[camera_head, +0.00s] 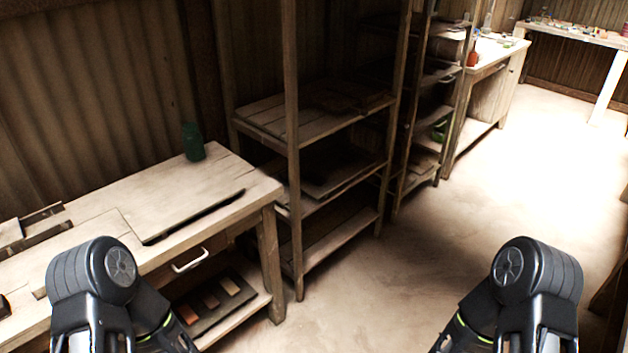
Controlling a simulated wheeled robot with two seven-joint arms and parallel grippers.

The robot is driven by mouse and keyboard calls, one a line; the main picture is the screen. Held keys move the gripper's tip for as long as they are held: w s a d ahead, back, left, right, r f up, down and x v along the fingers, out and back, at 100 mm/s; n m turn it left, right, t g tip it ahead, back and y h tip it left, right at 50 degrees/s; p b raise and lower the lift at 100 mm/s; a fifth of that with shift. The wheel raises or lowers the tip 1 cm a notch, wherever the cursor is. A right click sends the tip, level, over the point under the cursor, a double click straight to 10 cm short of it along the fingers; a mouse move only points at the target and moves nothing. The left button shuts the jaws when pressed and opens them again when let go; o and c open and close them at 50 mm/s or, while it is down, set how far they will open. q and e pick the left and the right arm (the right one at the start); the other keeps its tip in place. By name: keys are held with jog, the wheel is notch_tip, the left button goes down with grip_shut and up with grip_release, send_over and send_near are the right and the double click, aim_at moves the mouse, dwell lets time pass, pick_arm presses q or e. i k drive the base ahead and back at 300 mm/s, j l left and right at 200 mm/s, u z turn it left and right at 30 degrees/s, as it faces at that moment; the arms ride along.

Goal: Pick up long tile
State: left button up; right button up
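No single piece is clearly the long tile. Several small flat tiles (212,302), brownish to pale, lie side by side on a dark board (195,324) on the shelf under the wooden workbench (235,177). A flat, thin slab or tray (185,212) with a dark front edge lies on the bench top; I cannot tell what it is. Wooden bars (30,228), possibly part of a press, sit at the bench's left end. My two arms show at the bottom left and bottom right, but neither gripper is in view.
A dark green jar (193,142) stands at the back of the bench. A drawer handle (190,260) sticks out in front. A wooden shelf rack (291,130) stands right of the bench. The floor (400,280) at centre and right is clear.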

aim_at(313, 178)
jog(key=i+l+u, duration=0.15)
jog(key=i+l, duration=0.15)
jog(key=i+l+u, duration=0.1)
jog(key=i+l, duration=0.2)
jog(key=l, duration=0.2)
jog(key=i+l+u, duration=0.15)
jog(key=l, duration=0.25)
jog(key=i+l+u, duration=0.1)
jog(key=i+l, duration=0.25)
jog(key=i+l+u, duration=0.15)
jog(key=l, duration=0.45)
jog(key=i+l+u, duration=0.1)
jog(key=i+l, duration=0.15)
jog(key=l, duration=0.25)
jog(key=i+l+u, duration=0.15)
jog(key=l, duration=0.35)
jog(key=i+l+u, duration=0.1)
jog(key=l, duration=0.45)
jog(key=i, duration=0.1)
